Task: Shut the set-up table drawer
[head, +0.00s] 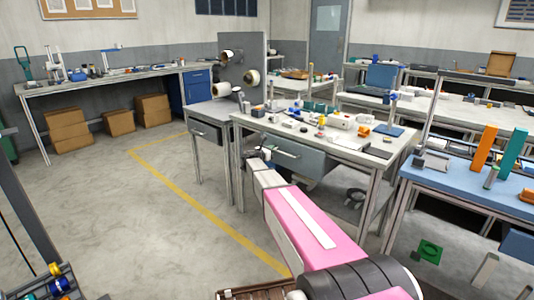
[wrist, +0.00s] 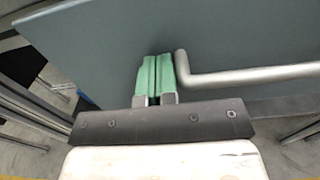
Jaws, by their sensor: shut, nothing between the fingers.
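The drawer (head: 306,161) with a blue-grey front is under the cluttered work table (head: 350,146) in the middle of the head view. It seems to stand out a little from the table, but how far is hard to judge. My gripper (head: 262,153) is at the left part of this front. In the wrist view the green fingers of my gripper (wrist: 158,58) are shut together and empty. They point at the drawer front (wrist: 225,35), just left of the bent end of its metal bar handle (wrist: 245,75). Whether the tips touch the front I cannot tell.
A smaller table with a dark drawer (head: 206,132) and film reels (head: 251,77) on a panel stands to the left. A blue-topped bench (head: 470,178) is on the right. The floor (head: 130,225) on the left is clear, with a yellow line.

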